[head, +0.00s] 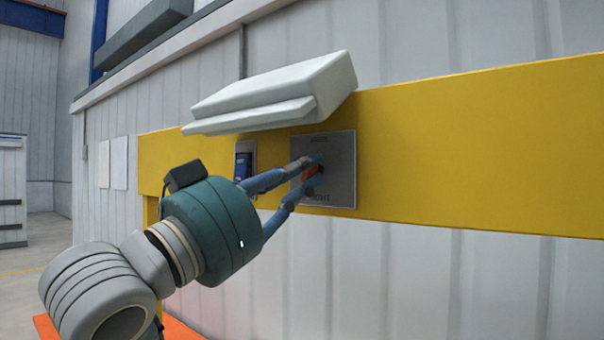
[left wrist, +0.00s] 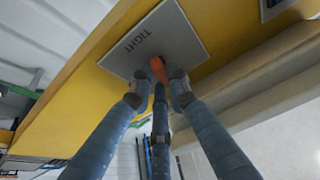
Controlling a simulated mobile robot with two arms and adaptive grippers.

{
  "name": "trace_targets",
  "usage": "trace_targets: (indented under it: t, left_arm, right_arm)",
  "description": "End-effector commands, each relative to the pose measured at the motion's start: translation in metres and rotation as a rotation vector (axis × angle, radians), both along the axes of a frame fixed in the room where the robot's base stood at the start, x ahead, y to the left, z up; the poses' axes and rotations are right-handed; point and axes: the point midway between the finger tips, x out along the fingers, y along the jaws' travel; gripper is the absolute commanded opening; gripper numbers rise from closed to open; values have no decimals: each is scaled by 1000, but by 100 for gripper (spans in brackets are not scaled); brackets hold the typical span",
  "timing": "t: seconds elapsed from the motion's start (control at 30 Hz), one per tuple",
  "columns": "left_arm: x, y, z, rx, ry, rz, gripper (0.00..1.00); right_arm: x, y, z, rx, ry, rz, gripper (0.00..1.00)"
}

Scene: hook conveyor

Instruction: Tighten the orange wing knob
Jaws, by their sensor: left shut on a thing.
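The orange wing knob (head: 311,172) sits on a grey plate (head: 342,183) fixed to a yellow beam. The plate bears dark lettering, partly covered by my fingers. My left gripper (head: 311,172) reaches in from the left, its blue fingers on either side of the knob and shut on it. In the left wrist view the knob (left wrist: 158,69) shows between the fingertips of the left gripper (left wrist: 158,82), against the grey plate (left wrist: 165,35). The far side of the knob is hidden. My right gripper is not in view.
A white box-like hood (head: 275,92) juts out from the beam just above the plate and my fingers. A blue device (head: 243,163) is on the beam left of the plate. The yellow beam (head: 480,150) is bare to the right.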

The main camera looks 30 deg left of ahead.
Motion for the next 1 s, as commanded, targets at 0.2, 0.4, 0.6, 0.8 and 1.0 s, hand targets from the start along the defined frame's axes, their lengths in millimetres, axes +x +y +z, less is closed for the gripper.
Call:
trace_targets:
  t: [0.2,0.4,0.6,0.8,1.0]
  left_arm:
    - [0,1,-1,55,-5,2,0]
    - [0,3,-2,181,-14,4,0]
    - [0,5,-2,360,-26,6,0]
    - [0,6,0,550,-41,4,0]
    - [1,7,1,738,-55,2,0]
  right_arm:
    - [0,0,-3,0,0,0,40]
    - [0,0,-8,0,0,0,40]
    - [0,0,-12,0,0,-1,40]
    - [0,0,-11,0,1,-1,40]
    - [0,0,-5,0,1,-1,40]
